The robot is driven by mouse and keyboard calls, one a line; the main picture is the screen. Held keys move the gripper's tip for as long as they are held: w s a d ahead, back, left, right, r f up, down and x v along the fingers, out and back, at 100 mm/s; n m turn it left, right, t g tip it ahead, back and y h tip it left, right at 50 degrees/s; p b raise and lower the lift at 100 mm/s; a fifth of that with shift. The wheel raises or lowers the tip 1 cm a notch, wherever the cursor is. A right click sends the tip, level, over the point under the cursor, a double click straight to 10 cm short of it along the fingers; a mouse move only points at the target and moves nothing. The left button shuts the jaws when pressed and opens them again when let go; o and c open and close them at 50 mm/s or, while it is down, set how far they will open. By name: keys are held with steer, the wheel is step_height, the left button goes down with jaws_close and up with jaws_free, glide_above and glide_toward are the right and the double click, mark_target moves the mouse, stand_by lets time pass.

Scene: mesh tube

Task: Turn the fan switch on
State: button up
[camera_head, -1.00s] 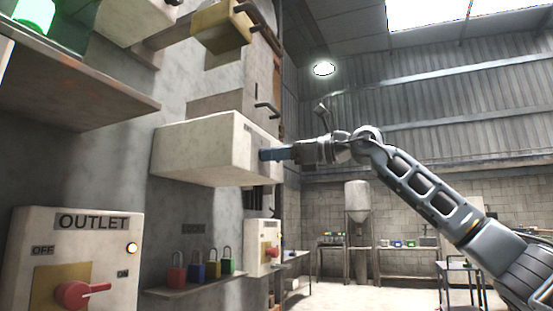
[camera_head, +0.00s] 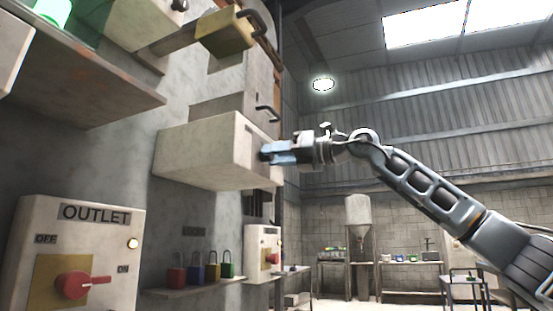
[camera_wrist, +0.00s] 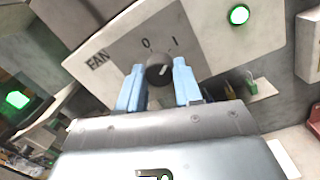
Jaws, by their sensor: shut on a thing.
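The fan switch is a dark round knob (camera_wrist: 159,69) on a pale panel (camera_wrist: 125,55) marked FAN, with "0" and "I" above the knob. A light mark on the knob's face seems to lean toward the "I" side. A green lamp (camera_wrist: 239,14) glows on the panel. My gripper (camera_wrist: 160,84) has its two blue fingers shut on the knob, one on each side. In the head view, the fan box (camera_head: 205,150) juts from the wall and my gripper (camera_head: 268,153) meets its front; the knob is hidden there.
An OUTLET box (camera_head: 85,245) with a red handle (camera_head: 80,284) is at lower left. Several coloured padlocks (camera_head: 212,270) stand on a shelf below the fan box. A yellow box (camera_head: 226,36) is above. Open room lies to the right.

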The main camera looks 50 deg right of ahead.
stand_by(0.4)
steer(key=o, duration=1)
steer(key=shift+o, duration=0.2)
steer(key=b+v, duration=0.1)
steer(key=v, duration=0.6)
steer(key=shift+s, duration=0.35)
steer(key=shift+d+f, duration=0.1)
steer(key=shift+d, duration=0.05)
